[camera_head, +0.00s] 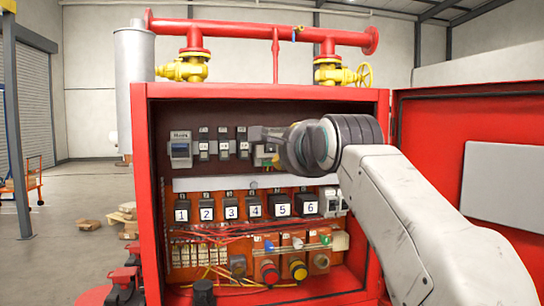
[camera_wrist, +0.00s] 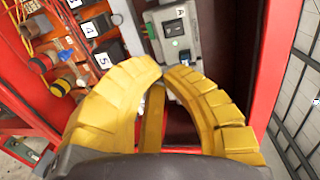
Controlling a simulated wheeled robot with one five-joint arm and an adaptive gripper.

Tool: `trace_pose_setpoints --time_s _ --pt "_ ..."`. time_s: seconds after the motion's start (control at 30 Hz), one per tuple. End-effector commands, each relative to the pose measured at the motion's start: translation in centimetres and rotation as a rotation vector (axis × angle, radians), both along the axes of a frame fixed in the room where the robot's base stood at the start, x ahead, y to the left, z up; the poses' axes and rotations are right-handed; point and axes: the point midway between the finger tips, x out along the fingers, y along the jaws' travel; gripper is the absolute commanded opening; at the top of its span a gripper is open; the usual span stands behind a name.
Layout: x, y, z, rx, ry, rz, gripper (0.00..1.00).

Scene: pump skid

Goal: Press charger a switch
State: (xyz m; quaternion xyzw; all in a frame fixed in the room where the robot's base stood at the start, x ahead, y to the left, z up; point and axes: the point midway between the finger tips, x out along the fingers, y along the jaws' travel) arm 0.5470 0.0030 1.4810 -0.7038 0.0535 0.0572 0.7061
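The charger marked A (camera_wrist: 175,28) is a grey box with a dark switch (camera_wrist: 173,28) on its face, in the upper middle of the wrist view. My gripper (camera_wrist: 162,68) has yellow segmented fingers whose tips come together just below that switch in the picture and cover the charger's lower part. I cannot tell whether the tips touch it. In the head view my gripper (camera_head: 262,133) reaches into the red cabinet (camera_head: 142,200) at the right end of the top row and hides part of a pale device (camera_head: 264,158) there.
Numbered black modules (camera_head: 254,205) line the middle row, with red wires (camera_head: 225,236) and coloured knobs (camera_head: 266,270) below. The open cabinet door (camera_head: 455,130) stands at the right. Yellow valves (camera_head: 186,68) sit on the red pipe above. Boxes lie on the floor at left.

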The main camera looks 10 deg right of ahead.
Motion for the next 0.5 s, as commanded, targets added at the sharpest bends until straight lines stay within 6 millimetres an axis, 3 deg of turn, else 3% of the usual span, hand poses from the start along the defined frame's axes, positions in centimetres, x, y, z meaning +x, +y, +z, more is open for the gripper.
trace_pose_setpoints --time_s 0.33,0.5 --pt "0.3 0.0 0.0 -0.002 0.002 0.000 0.00" --pt "1.8 0.0 -0.1 -0.003 0.005 0.000 0.00"
